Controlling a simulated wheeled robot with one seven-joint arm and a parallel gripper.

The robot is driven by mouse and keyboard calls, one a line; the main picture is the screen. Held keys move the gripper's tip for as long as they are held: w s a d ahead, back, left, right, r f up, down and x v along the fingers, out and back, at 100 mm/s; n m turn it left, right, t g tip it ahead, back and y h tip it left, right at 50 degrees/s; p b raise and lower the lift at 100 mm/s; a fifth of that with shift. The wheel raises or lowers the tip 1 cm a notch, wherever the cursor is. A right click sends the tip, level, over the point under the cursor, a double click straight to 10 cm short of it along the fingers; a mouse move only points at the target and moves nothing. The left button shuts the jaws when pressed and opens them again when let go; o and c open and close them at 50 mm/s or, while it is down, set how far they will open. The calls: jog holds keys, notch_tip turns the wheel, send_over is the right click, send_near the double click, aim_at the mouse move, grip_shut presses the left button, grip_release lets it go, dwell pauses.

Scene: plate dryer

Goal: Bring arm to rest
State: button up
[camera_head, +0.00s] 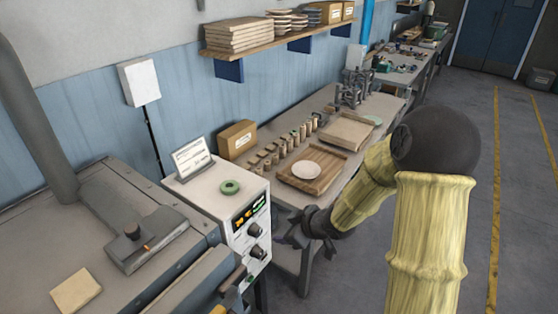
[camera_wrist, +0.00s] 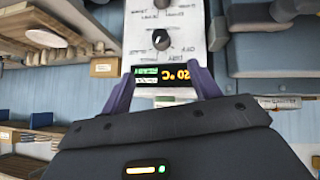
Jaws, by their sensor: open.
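My gripper (camera_head: 290,238) is at the end of my arm, in front of the right side of the white control box in the head view. In the wrist view my gripper (camera_wrist: 158,88) has its two purple-grey fingers apart with nothing between them. The control box (camera_head: 228,192) stands upright beside the workbench. Its front has a lit display and two dark knobs. The display (camera_wrist: 168,73) shows between and beyond the fingertips in the wrist view, with a knob (camera_wrist: 161,40) past it. I cannot tell whether the fingers touch the box.
A grey machine (camera_head: 95,225) is at left. The bench to the right holds a wooden tray (camera_head: 326,180) with a white plate (camera_head: 306,169). Open floor (camera_head: 525,220) is at far right.

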jog(key=s+d+r+m+g+h, duration=0.2)
jog(key=s+d+m+h, duration=0.1)
jog(key=s, duration=0.6)
jog(key=s+d+r+m+g+h, duration=0.2)
jog(key=s+d+m+h, duration=0.1)
jog(key=s+d+m, duration=0.3)
jog(key=s+m, duration=0.2)
jog(key=shift+s+d+r+b, duration=0.15)
jog(key=shift+s+d+b, duration=0.15)
jog(key=shift+s+b, duration=0.1)
dwell(1.1)
